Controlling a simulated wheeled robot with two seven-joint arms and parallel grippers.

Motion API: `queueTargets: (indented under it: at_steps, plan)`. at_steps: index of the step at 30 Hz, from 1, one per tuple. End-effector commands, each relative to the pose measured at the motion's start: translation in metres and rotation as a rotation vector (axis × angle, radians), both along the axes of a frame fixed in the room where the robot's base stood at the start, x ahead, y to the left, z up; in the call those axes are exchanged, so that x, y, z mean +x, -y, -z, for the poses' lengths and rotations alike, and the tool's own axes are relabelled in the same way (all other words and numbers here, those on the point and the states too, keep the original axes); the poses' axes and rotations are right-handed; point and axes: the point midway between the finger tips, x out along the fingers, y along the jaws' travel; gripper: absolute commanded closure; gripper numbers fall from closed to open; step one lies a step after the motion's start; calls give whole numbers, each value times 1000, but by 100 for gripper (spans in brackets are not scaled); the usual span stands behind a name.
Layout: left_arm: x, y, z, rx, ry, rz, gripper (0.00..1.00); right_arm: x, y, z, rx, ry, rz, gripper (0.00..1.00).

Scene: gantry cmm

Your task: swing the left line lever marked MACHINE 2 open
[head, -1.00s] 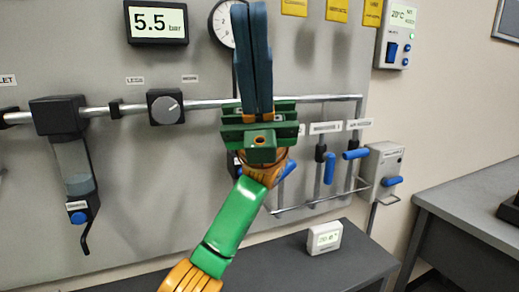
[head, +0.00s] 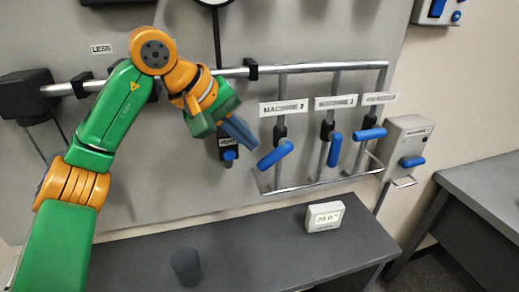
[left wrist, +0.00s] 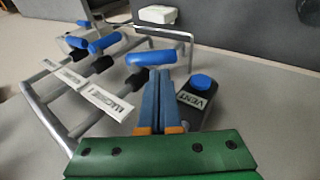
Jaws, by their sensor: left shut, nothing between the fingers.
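The MACHINE 2 lever has a blue handle (head: 275,154), slanting from lower left to upper right, on the leftmost drop pipe under its white label (head: 285,108). My left gripper (head: 254,144) comes in from the left, shut and empty, its fingertips just left of the handle. In the left wrist view the shut fingers (left wrist: 160,85) point toward the blue handle (left wrist: 152,58), which lies just past their tips; I cannot tell whether they touch. The label (left wrist: 108,100) shows in part there. My right gripper is out of view.
A VENT block with a blue cap (left wrist: 202,83) stands close right of the fingers in the wrist view. Two more blue levers (head: 335,150) (head: 370,134) hang to the right of MACHINE 2. A lower rail (head: 310,185) runs beneath. A bench below carries a small display (head: 324,216) and a dark cylinder (head: 186,265).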

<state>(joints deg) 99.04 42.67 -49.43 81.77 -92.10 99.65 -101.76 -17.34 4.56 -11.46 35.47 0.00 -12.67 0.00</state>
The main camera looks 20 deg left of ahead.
Motion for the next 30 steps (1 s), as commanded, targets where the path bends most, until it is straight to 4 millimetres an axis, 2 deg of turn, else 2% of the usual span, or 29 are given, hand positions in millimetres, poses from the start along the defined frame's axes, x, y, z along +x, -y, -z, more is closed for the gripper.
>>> queueTargets:
  at_steps: [4,9,20,26,30]
  plan:
    - [12,10,20,-1,-3,3,100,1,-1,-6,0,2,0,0]
    - [20,16,33,-1,-2,3,100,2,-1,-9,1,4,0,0]
    - [22,18,37,-2,0,1,100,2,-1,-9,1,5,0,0]
    - [22,17,54,-2,-1,1,100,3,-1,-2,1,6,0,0]
    - [22,17,54,-2,0,1,100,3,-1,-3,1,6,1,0]
